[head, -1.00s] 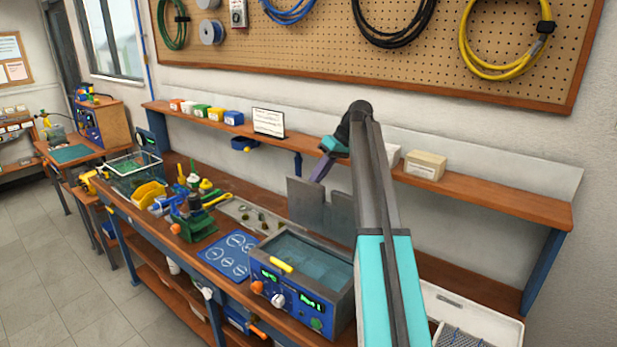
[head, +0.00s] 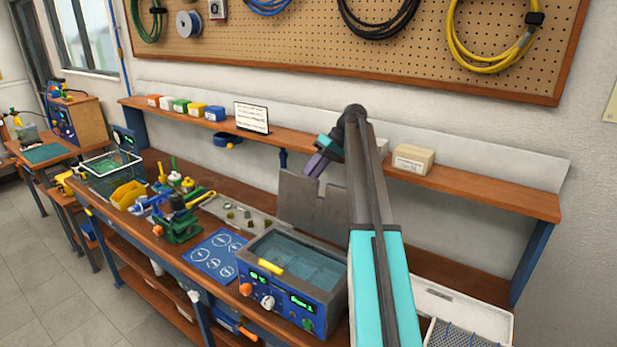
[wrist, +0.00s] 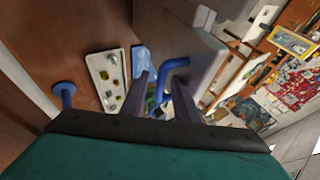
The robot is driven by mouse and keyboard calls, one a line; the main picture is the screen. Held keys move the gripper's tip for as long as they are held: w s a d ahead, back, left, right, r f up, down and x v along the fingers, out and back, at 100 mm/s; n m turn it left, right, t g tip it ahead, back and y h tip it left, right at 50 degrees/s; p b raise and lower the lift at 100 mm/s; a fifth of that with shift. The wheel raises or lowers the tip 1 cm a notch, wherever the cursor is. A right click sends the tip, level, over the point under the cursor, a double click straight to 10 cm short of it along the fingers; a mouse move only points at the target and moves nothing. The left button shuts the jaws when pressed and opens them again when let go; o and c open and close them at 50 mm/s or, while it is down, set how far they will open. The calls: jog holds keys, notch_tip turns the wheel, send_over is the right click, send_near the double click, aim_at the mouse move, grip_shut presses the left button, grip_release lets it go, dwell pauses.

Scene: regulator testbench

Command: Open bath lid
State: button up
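The bath (head: 333,293) is a grey-topped box with a blue control front, on the bench left of my arm in the head view. Its top is uncovered and shows blue-green liquid. The grey lid (head: 303,203) stands upright at the bath's back edge. In the wrist view the lid (wrist: 196,50) is a grey plate with a bent blue handle (wrist: 163,77). My gripper (head: 317,165) is at the lid's upper edge. In the wrist view its two fingers (wrist: 164,100) are apart, with the handle showing between them. Contact with the handle cannot be told.
A yellow bar (head: 271,267) lies at the bath's front rim. A blue mat (head: 215,255), a green fixture (head: 180,227) and a wire basket (head: 112,165) stand leftward. A shelf (head: 480,192) with small boxes runs behind. A white tray (head: 465,315) is at right.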

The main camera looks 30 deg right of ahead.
jog(key=shift+r, duration=0.35)
